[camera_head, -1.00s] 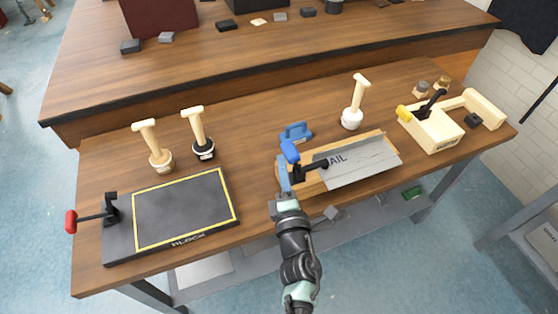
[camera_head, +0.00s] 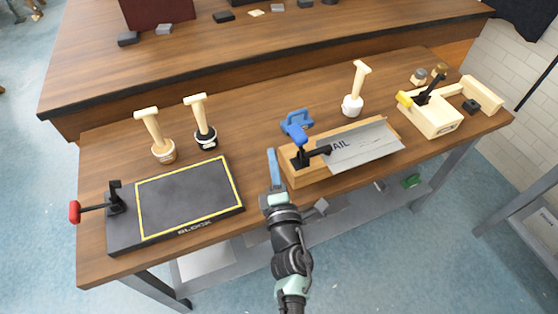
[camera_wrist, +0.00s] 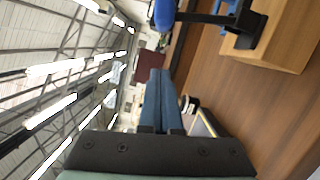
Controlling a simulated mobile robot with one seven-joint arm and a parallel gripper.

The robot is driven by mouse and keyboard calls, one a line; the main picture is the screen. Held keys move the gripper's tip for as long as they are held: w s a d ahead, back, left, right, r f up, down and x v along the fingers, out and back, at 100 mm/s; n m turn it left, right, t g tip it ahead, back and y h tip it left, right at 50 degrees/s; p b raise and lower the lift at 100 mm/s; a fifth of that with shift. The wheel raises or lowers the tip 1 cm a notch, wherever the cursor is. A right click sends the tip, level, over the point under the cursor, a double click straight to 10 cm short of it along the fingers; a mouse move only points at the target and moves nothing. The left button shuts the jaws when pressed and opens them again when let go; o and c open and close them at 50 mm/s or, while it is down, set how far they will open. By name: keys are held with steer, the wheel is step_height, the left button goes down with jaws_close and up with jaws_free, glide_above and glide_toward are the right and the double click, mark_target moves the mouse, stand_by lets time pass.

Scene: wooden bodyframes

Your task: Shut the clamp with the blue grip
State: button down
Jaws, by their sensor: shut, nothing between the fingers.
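The clamp with the blue grip (camera_head: 297,134) stands on the left end of a wooden block (camera_head: 312,177). Its grip stands roughly upright. Its black bar (camera_head: 318,151) reaches right to the left end of a grey plate marked "RAIL" (camera_head: 362,145); whether it presses on it I cannot tell. My gripper (camera_head: 272,160) is shut and empty, just left of the block and apart from the clamp. In the wrist view its blue fingers (camera_wrist: 160,100) lie together, with the blue grip (camera_wrist: 165,12) and black clamp body (camera_wrist: 245,28) at the top.
A blue bracket-like piece (camera_head: 296,119) lies behind the block. To the left are a black board (camera_head: 188,196) with a red-grip clamp (camera_head: 76,211) and two wooden-handled tools. A wooden-handled tool (camera_head: 353,103) and a box with a yellow-grip clamp (camera_head: 404,98) are right.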

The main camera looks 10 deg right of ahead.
steer(key=s, duration=0.9)
steer(key=shift+d+f+b, duration=0.3)
steer(key=shift+d+b, duration=0.05)
steer(key=shift+d, duration=0.05)
steer(key=w+d+r+m+t+h, duration=0.2)
steer(key=r+m, duration=0.5)
steer(key=r, duration=1.1)
steer(key=w+a+r+m+t+h, duration=0.2)
steer(key=r+m, duration=0.5)
steer(key=r, duration=1.2)
steer(key=s+a+r+m+t+y, duration=0.1)
steer(key=s+a+r+m+t, duration=0.1)
steer(key=s+r, duration=0.4)
steer(key=s+a+r+m+t+y, duration=0.2)
steer(key=s+a+r+m, duration=0.1)
steer(key=r, duration=1)
steer(key=s+m, duration=0.1)
steer(key=s, duration=0.1)
steer(key=shift+s+a+r+t+y, duration=0.2)
steer(key=shift+s+r+t+y, duration=0.1)
steer(key=shift+s+r+t, duration=0.1)
steer(key=shift+w, duration=0.1)
